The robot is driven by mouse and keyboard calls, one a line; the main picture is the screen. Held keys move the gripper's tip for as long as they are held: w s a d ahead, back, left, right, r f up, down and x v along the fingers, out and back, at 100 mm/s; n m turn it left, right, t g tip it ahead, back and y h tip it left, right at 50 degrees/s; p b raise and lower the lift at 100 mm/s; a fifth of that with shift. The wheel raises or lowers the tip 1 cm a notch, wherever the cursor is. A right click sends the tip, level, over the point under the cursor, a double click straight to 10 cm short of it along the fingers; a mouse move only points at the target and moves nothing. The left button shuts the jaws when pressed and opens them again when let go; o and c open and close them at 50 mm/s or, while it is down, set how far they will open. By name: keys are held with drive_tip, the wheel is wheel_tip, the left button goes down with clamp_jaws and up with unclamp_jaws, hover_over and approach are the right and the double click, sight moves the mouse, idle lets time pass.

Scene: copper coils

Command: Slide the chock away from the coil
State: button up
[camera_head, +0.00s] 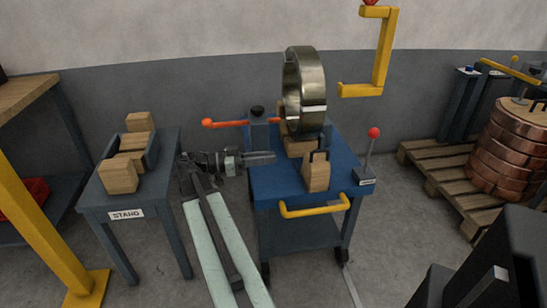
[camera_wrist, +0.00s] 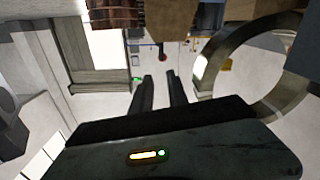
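A steel-coloured coil (camera_head: 304,92) stands upright on the blue cart (camera_head: 262,178). A wooden chock (camera_head: 316,175) with a dark handle sits on the cart at the coil's near side. More wood shows under and behind the coil; I cannot tell whether the chock touches it. My gripper (camera_head: 274,157) reaches in from the left over the cart top, left of the chock. In the wrist view my gripper's two fingers (camera_wrist: 161,84) are apart with nothing between them. The coil shows as a ring (camera_wrist: 208,72) at the right, and a wooden block (camera_wrist: 160,22) at the top.
A stand (camera_head: 92,200) with several wooden blocks is at the left. The cart has a red-knobbed lever (camera_head: 370,150), an orange-red bar (camera_head: 228,124) and a yellow front handle (camera_head: 314,211). A pallet (camera_head: 430,170) with a copper coil (camera_head: 508,155) is at the right.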

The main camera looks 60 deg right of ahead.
drive_tip(key=shift+v, duration=0.9)
drive_tip(key=w+a+f+n+t+p, duration=0.1)
drive_tip(key=w+a+f+n+t, duration=0.35)
drive_tip(key=w+a, duration=0.45)
drive_tip(key=w+a+f+n+t, duration=0.45)
drive_tip(key=w+a, duration=0.25)
drive_tip(key=a, duration=0.3)
drive_tip(key=w+a+f+n+t+y, duration=0.2)
drive_tip(key=a+f+n+y, duration=0.25)
drive_tip(key=a, duration=0.45)
drive_tip(key=w+a+f+n+t+y, duration=0.1)
drive_tip(key=w+a+f+n+y, duration=0.2)
drive_tip(key=a+n, duration=0.5)
drive_tip(key=a+f+n+t+y, duration=0.2)
drive_tip(key=a+f+n+y, duration=0.3)
drive_tip(key=a, duration=0.6)
wheel_tip(320, 180, up, 37)
drive_tip(key=p, duration=3.8)
drive_tip(key=shift+w+r+m+h+p, duration=0.2)
drive_tip(key=shift+w+m+h+p, duration=0.15)
drive_tip(key=shift+h, duration=0.1)
